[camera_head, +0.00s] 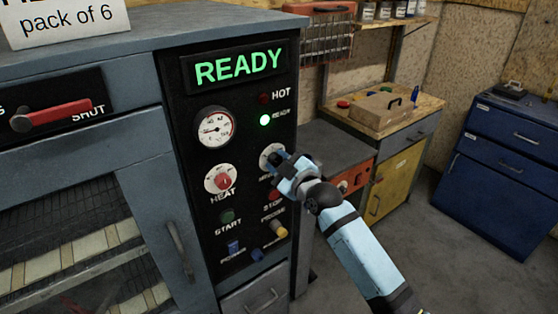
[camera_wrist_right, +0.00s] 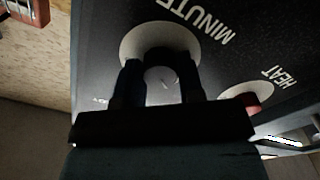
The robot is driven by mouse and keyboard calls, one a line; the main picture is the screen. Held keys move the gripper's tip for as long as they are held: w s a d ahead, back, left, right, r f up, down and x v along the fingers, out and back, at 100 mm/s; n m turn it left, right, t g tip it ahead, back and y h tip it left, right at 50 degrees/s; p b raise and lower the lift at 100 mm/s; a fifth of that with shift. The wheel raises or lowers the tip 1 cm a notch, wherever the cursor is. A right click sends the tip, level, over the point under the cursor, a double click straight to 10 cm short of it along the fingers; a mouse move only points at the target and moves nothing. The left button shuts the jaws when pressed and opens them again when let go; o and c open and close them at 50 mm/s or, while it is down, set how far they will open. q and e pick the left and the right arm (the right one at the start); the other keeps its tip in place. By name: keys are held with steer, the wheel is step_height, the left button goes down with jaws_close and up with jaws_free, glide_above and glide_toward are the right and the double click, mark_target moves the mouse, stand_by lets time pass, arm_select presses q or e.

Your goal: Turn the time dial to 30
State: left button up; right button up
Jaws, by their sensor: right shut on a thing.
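The time dial (camera_head: 266,153) sits on the black control panel (camera_head: 190,150), with a pale round plate behind it. In the right wrist view the plate (camera_wrist_right: 140,38) shows below the word MINUTE. My right gripper (camera_head: 276,161) is at this dial with its fingers closed around the knob, one on each side. The wrist view shows the two dark fingers (camera_wrist_right: 163,88) against the plate. The knob is mostly hidden, and I cannot read its setting. My left gripper is not in view.
The red HEAT dial (camera_head: 221,181) is left of and below the time dial. A gauge (camera_head: 214,128) and a green READY display (camera_head: 238,66) are above. Buttons and switches sit below. A workbench (camera_head: 385,115) and blue drawers (camera_head: 505,150) stand to the right.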

steer(key=shift+r+m+p, duration=0.1)
steer(key=shift+m+p, duration=0.4)
steer(key=shift+m, duration=0.3)
steer(key=m+p, duration=0.1)
steer(key=m, duration=0.2)
steer(key=shift+m+p, duration=0.4)
steer(key=m+p, duration=0.1)
steer(key=m, duration=0.2)
steer(key=shift+m, duration=0.3)
steer(key=shift+m+p, duration=0.35)
steer(key=shift+m, duration=0.25)
steer(key=o, duration=0.9)
